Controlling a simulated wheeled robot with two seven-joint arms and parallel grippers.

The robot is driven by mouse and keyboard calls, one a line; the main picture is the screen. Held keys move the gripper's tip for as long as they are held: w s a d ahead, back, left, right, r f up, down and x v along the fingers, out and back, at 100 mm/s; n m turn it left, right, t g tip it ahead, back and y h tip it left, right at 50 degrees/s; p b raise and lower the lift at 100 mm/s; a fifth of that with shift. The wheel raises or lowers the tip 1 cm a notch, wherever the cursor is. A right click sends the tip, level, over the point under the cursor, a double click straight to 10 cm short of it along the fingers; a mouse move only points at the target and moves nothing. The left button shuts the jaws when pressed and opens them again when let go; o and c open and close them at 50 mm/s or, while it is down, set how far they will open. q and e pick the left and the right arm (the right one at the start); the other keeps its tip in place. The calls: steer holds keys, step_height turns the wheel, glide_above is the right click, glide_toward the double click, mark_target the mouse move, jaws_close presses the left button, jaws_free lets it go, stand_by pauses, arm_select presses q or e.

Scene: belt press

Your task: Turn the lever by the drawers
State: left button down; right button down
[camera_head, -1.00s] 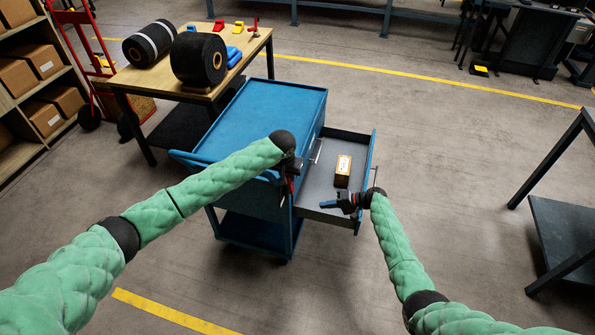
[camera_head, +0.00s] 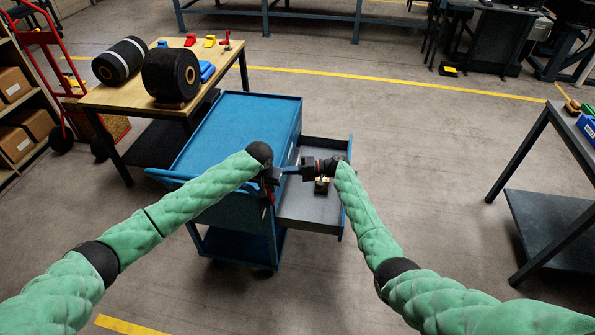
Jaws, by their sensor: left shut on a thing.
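The blue cart (camera_head: 240,128) stands in the middle with its grey drawer (camera_head: 305,208) pulled out to the right. My left gripper (camera_head: 268,190) is at the cart's near right corner, by the drawer.
A wooden table (camera_head: 125,98) with two black rolls (camera_head: 170,75) stands behind left of the cart. A red hand truck (camera_head: 42,45) and shelves of boxes (camera_head: 15,143) are at the left. A dark table (camera_head: 555,130) stands at the right. The floor between is clear.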

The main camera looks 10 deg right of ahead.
mark_target(269, 194)
steer(key=shift+s+a+f, duration=0.3)
steer(key=shift+s+a, duration=0.6)
steer(key=shift+a, duration=0.1)
steer(key=shift+s+a+f, duration=0.3)
steer(key=shift+s+a, duration=0.6)
steer(key=shift+a, duration=0.05)
steer(key=shift+s, duration=0.1)
arm_select(q)
steer(key=shift+r, duration=0.15)
arm_select(e)
steer(key=shift+s+a+f+n, duration=0.1)
steer(key=shift+s+a+n, duration=0.1)
steer(key=shift+s, duration=0.2)
steer(key=shift+s+a+f+n, duration=0.1)
steer(key=shift+s+a+n, duration=0.1)
steer(key=shift+s, duration=0.2)
arm_select(q)
steer(key=c, duration=1.2)
jaws_free()
steer(key=shift+w, duration=0.1)
steer(key=shift+o, duration=0.2)
steer(key=shift+d, duration=0.1)
arm_select(e)
steer(key=shift+w+f, duration=0.1)
